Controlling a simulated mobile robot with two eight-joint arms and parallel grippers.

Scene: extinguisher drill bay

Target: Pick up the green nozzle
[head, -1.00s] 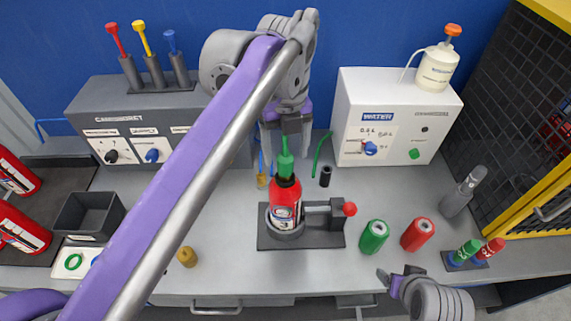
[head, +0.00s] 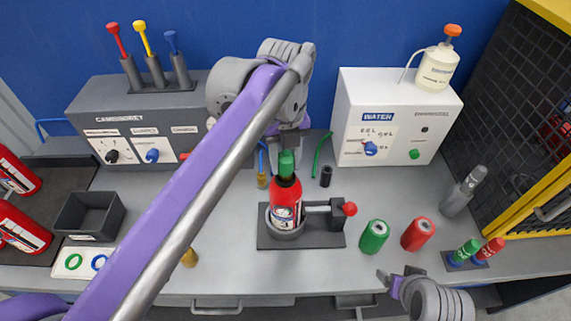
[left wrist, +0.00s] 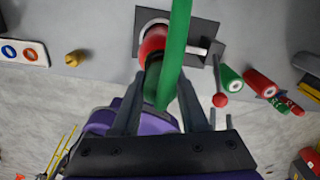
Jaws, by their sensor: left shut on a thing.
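The green nozzle (head: 286,163) is upright at the top of the red extinguisher bottle (head: 287,192) in the head view. My left gripper (head: 287,146) points down over the bottle and is shut on the green nozzle. In the left wrist view a long green part of it (left wrist: 176,50) passes between the fingers of the left gripper (left wrist: 161,88), above the red bottle (left wrist: 153,40). I cannot tell whether nozzle and bottle touch. My right gripper (head: 397,280) is low at the right, above the bench's front edge; its jaw opening is unclear.
The bottle stands in a dark clamp base (head: 325,238) with a red knob (head: 349,209). A green can (head: 374,236) and a red can (head: 419,234) stand to its right. A white box (head: 395,115) and a grey box (head: 150,120) stand behind. A black bin (head: 88,216) is left.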

